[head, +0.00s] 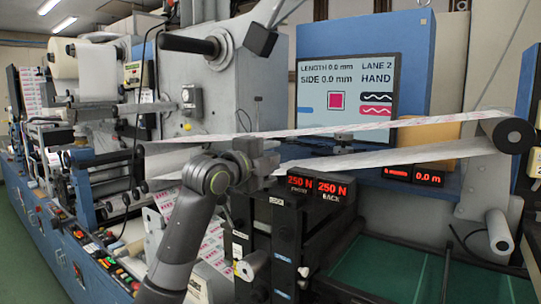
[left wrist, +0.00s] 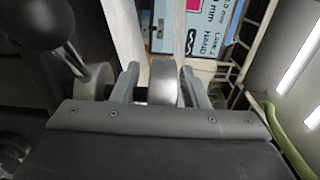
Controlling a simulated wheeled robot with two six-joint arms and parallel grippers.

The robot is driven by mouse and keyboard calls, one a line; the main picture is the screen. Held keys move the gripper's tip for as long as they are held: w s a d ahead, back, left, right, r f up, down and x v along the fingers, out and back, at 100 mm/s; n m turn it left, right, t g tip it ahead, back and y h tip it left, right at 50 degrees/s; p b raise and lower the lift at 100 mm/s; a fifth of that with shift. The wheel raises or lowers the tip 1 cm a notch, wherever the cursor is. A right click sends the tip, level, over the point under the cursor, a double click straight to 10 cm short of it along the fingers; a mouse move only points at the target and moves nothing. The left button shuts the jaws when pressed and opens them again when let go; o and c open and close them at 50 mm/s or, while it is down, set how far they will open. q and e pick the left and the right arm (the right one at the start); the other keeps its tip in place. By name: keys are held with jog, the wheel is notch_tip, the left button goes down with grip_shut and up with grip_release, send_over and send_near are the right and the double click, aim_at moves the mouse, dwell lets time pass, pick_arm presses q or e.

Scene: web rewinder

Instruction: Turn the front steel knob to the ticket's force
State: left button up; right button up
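My left gripper (head: 262,165) is raised just left of the two red readouts in the head view, which hides its fingertips. In the left wrist view its two fingers (left wrist: 161,85) stand apart. A grey, round metal part (left wrist: 165,82) shows between them, with a dark gap on its left; I cannot tell whether it is the front knob. The front readout (head: 299,186) and the back readout (head: 333,190) both show 250 N. A pale metal knob (head: 251,265) sticks out low on the black stand. I cannot make out the ticket. My right gripper is not in view.
A pale web (head: 400,131) runs across to a roller (head: 513,136) at the right. A screen (head: 348,95) reads LANE 2 and HAND. A black ball-ended lever (left wrist: 50,22) stands close left of the fingers in the wrist view.

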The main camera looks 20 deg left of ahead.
pick_arm(q)
grip_shut()
jog(key=shift+n+y, duration=0.3)
jog(key=shift+y, duration=0.2)
jog(key=n+y+b, duration=0.1)
jog(key=n+y, duration=0.1)
jog(key=y, duration=0.1)
jog(key=n+t+y, duration=0.1)
jog(key=n+y, duration=0.1)
jog(key=y, duration=0.1)
jog(key=shift+a+f+b, duration=0.15)
jog(key=shift+a+b, duration=0.05)
jog(key=shift+b, duration=0.15)
jog(key=n+y, duration=0.1)
jog(key=y, duration=0.1)
jog(key=n+y, duration=0.1)
jog(key=y, duration=0.1)
jog(key=shift+a+n+g+b, duration=0.25)
jog(key=shift+n+g+b, duration=0.05)
jog(key=shift+a+n+g+y, duration=0.2)
jog(key=shift+n+g+y, duration=0.8)
jog(key=shift+y, duration=0.8)
jog(key=shift+a+n+y, duration=0.1)
jog(key=shift+n+y, duration=0.2)
jog(key=shift+n, duration=0.1)
